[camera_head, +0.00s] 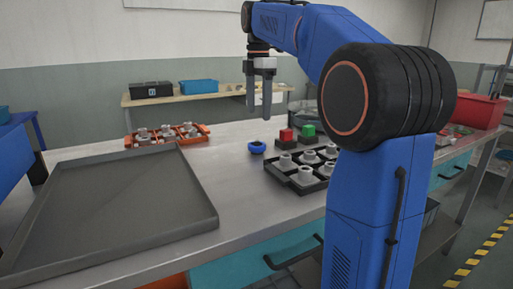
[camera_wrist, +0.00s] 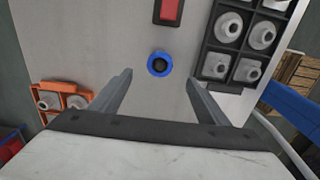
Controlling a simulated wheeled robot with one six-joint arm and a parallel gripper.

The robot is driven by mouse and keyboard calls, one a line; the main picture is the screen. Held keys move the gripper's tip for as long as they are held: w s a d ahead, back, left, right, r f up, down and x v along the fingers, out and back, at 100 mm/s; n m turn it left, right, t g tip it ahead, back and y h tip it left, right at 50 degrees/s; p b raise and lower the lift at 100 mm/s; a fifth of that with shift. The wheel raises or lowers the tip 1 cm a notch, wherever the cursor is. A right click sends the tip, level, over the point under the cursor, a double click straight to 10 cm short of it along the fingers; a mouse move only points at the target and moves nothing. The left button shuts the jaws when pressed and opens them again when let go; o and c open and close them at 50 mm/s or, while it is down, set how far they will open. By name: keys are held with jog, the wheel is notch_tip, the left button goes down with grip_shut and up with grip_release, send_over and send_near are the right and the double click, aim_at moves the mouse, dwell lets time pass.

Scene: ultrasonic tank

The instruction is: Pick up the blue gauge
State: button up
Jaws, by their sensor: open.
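The blue gauge (camera_head: 257,147) is a small round blue piece with a dark centre, lying on the grey metal table (camera_head: 232,160). In the wrist view the blue gauge (camera_wrist: 160,64) sits just beyond the fingertips, about midway between them, with bare table around it. My gripper (camera_head: 262,112) points down and hangs above the table, apart from the gauge. The wrist view shows my gripper (camera_wrist: 158,76) with its two fingers spread and nothing between them.
A black tray of grey-white parts (camera_head: 300,184) lies right of the gauge. A red button block (camera_head: 286,139) and a green one (camera_head: 308,133) stand close by. An orange tray (camera_head: 167,144) is behind left. A large grey tray (camera_head: 110,250) fills the left.

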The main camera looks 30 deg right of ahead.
send_over(257, 141)
jog(key=f, duration=0.5)
jog(key=shift+w+d+f, duration=0.1)
jog(key=shift+d+f, duration=0.1)
jog(key=shift+d, duration=0.1)
jog(key=shift+a+f, duration=0.15)
jog(key=shift+f, duration=1.2)
jog(key=shift+a+f, duration=0.1)
jog(key=shift+f, duration=1.25)
jog(key=c, duration=1.3)
